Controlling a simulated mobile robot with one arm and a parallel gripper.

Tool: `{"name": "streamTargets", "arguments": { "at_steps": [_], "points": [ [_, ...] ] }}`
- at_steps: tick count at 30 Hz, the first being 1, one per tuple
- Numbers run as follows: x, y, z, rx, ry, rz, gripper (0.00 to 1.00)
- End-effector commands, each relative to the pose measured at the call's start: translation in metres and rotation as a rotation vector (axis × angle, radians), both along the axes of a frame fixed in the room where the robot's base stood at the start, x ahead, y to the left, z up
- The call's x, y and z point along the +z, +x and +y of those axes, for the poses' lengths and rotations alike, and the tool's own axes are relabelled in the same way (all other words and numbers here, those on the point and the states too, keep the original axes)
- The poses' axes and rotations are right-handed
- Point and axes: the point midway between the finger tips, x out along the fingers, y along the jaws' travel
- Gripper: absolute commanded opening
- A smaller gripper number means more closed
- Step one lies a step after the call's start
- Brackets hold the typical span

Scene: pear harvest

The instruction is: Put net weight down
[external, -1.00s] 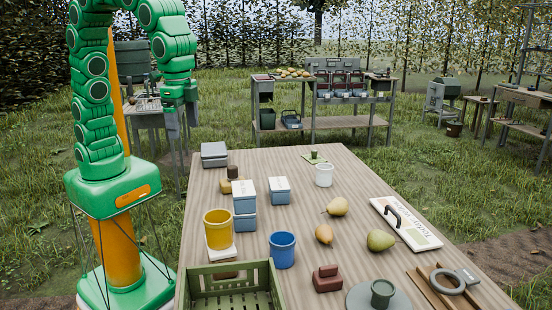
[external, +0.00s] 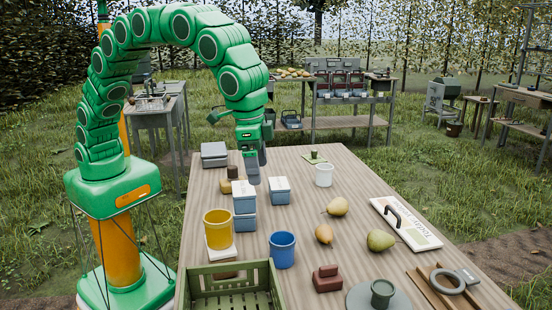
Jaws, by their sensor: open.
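My green arm reaches over the wooden table (external: 300,195), and my gripper (external: 251,176) points down near the two blue white-lidded boxes (external: 245,207) and (external: 279,190). Its grey fingers are open, and nothing shows between them. I cannot tell for sure which thing is the net weight. A small dark cylinder (external: 232,172) stands at the left, and another (external: 314,155) stands on a green sheet at the back.
A yellow cup (external: 217,232), blue cup (external: 282,250) and white cup (external: 323,175) stand about. Several pears (external: 381,240) lie centre-right, beside a white handled board (external: 405,224). A green crate (external: 232,281) is in front. A grey box (external: 214,154) sits back left.

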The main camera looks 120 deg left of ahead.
Motion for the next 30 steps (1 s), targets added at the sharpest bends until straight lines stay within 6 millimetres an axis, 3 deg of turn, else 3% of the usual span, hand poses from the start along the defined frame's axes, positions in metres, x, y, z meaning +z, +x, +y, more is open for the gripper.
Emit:
{"name": "streamTargets", "arguments": {
  "at_steps": [15, 30],
  "points": [
    [-0.067, 0.093, 0.007, 0.118, 0.018, -0.065, 0.83],
    [-0.14, 0.157, 0.014, 0.233, 0.032, -0.131, 0.83]
  ]
}}
